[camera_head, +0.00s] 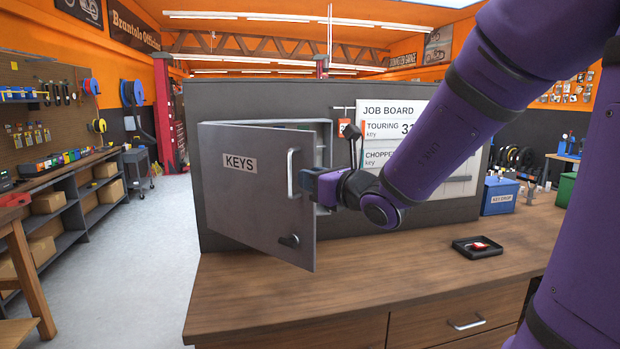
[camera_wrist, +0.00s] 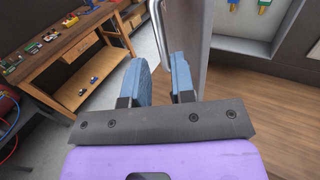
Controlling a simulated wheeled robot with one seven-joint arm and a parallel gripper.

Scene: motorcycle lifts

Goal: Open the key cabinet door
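The grey key cabinet door (camera_head: 240,190), labelled KEYS, stands partly open, swung out toward the left. Its silver bar handle (camera_head: 291,174) is near the free edge, with a dark latch below. The handle also shows in the wrist view (camera_wrist: 157,28). My gripper (camera_head: 308,182) is at the door's free edge, just right of the handle. In the wrist view its two blue fingers (camera_wrist: 166,82) are apart, with the handle's line running toward the gap. The right finger overlaps the door panel (camera_wrist: 196,45). Contact with the door cannot be told.
The cabinet interior shows keys (camera_wrist: 234,4) hanging inside. A job board (camera_head: 385,125) is right of the cabinet. A black tray (camera_head: 480,248) with a red item lies on the wooden counter (camera_head: 350,268). A blue key drop box (camera_head: 498,197) stands farther right. Counter space below the door is clear.

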